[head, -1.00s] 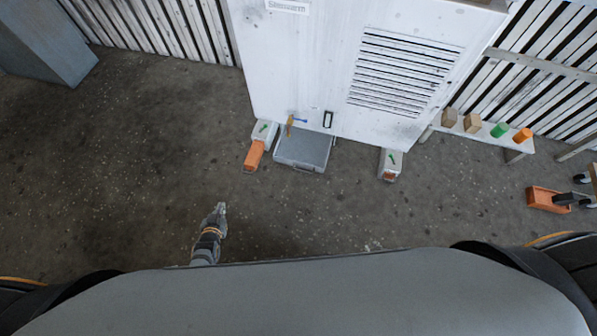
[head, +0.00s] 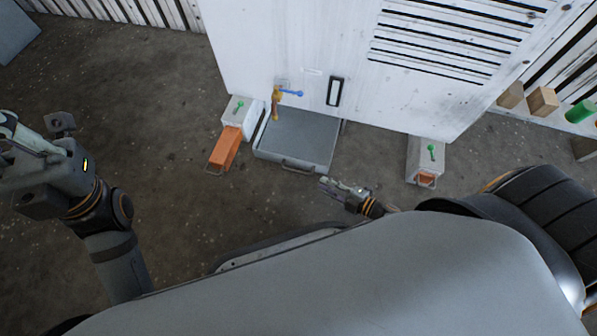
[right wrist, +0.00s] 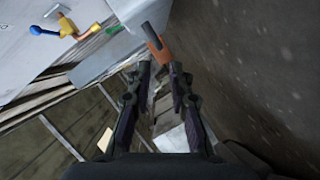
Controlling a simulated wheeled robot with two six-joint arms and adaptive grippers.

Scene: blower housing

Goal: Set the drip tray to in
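The drip tray (head: 296,138) is a flat grey metal tray with a front handle. It sticks out from the foot of the white housing, below a brass tap with a blue lever (head: 290,93). My right gripper (head: 326,183) is just in front of and to the right of the tray's handle, apart from it. In the right wrist view its two fingers (right wrist: 160,70) stand apart with nothing between them. A grey surface, probably the tray (right wrist: 95,64), lies left of them there. My left arm is at the left edge; its gripper (head: 30,150) is unclear.
Left of the tray is a pale block with a green lever and a pulled-out orange drawer (head: 225,149). A similar block (head: 425,160) stands right. A bench at far right holds coloured blocks (head: 543,101).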

